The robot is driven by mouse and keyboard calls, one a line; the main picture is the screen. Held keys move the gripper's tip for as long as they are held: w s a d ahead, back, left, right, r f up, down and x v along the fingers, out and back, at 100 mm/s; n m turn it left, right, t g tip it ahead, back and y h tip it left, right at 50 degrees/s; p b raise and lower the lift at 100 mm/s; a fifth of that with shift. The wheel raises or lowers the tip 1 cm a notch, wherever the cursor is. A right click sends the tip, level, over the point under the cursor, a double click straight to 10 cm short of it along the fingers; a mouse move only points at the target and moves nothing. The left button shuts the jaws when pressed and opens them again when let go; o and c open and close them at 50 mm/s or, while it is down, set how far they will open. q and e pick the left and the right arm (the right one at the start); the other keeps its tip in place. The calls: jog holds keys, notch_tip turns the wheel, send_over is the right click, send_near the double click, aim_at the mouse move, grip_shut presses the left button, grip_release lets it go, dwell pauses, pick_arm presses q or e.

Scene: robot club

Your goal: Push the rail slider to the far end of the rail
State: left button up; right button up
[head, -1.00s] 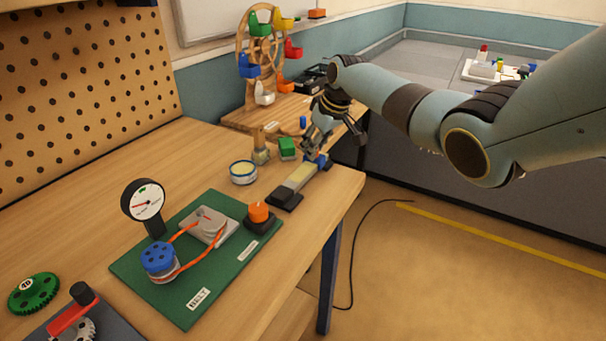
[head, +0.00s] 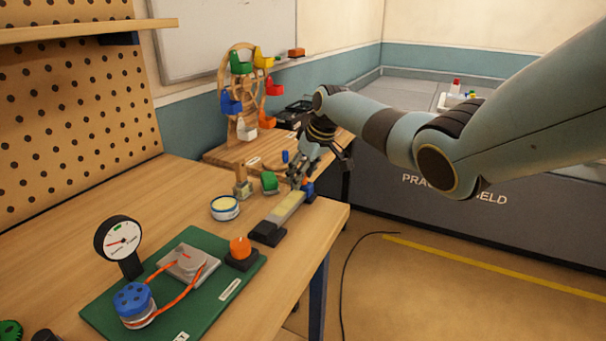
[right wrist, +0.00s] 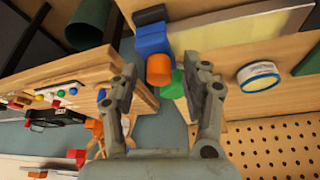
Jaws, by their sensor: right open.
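The rail (head: 287,207) is a pale yellow strip lying near the right edge of the wooden table, with a black block at its near end. The blue slider (head: 308,188) is at the rail's far end, partly hidden by my right gripper (head: 298,178). The right wrist view shows the blue slider (right wrist: 153,40) beside a black end block (right wrist: 151,15). An orange cylinder (right wrist: 159,69) shows against it, between the open fingers of my right gripper (right wrist: 164,72). I cannot tell whether the fingers touch anything. My left gripper is not in view.
A green block (head: 269,182), a wooden post piece (head: 242,185) and a round tin (head: 225,208) stand left of the rail. A green belt board (head: 205,300) lies nearer. A wooden wheel with coloured cups (head: 240,95) stands behind. Open floor is on the right.

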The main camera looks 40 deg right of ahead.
jog(key=shift+r, duration=0.2)
jog(key=v, duration=1.1)
jog(key=shift+s+r, duration=0.25)
jog(key=shift+a+f, duration=0.1)
